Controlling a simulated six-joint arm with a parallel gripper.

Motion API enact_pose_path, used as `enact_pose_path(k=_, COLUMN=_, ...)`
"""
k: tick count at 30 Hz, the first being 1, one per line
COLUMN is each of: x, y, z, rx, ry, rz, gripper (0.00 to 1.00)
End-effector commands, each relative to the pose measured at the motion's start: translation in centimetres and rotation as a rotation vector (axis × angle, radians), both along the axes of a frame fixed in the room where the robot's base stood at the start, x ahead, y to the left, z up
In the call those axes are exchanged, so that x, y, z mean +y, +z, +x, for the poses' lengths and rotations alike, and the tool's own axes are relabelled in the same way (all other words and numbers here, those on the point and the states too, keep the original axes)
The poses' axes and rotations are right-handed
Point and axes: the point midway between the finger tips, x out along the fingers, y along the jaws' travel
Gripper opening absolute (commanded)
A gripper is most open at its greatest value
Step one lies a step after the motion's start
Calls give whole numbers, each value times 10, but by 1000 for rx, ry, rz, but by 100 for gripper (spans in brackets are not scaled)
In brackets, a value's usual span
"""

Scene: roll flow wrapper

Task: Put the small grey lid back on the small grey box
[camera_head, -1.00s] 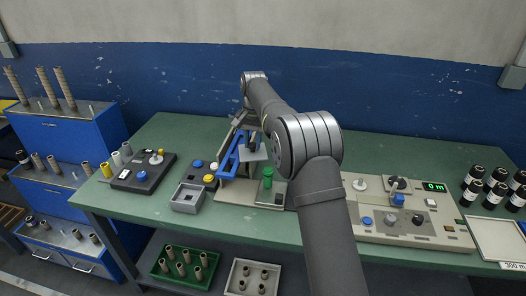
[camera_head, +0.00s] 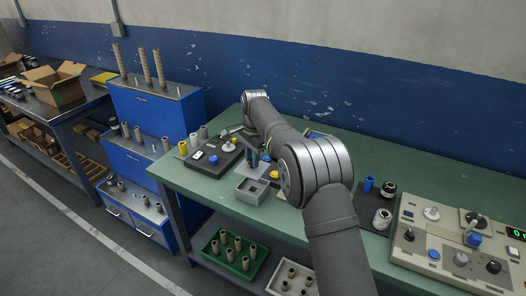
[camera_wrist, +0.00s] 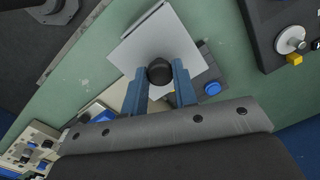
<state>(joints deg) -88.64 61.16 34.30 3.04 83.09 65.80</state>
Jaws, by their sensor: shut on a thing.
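In the wrist view, my gripper (camera_wrist: 160,80) has its blue fingers shut on the black knob (camera_wrist: 159,71) of the small light grey lid (camera_wrist: 150,42). The lid is a flat square plate and hides what lies directly beneath it. In the head view, my gripper (camera_head: 252,158) is above the bench, just behind the small grey box (camera_head: 240,193). The box stands open on the bench near its front edge. I cannot pick out the box in the wrist view.
A button box with a blue button (camera_wrist: 212,88) is close beside the lid. A black panel (camera_head: 211,158) with a knob stands left of the grey box. My arm hides the bench's middle. A beige control panel (camera_head: 450,250) is at the right.

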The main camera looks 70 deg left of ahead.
Motion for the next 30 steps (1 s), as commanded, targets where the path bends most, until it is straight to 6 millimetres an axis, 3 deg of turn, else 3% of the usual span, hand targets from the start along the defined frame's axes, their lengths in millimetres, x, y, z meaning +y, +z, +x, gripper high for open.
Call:
enact_pose_path(k=18, x=0, y=-46, z=0, rx=0, ry=1, rz=1, gripper=3)
enact_pose_path(k=30, x=0, y=-48, z=0, rx=0, ry=1, rz=3, gripper=3)
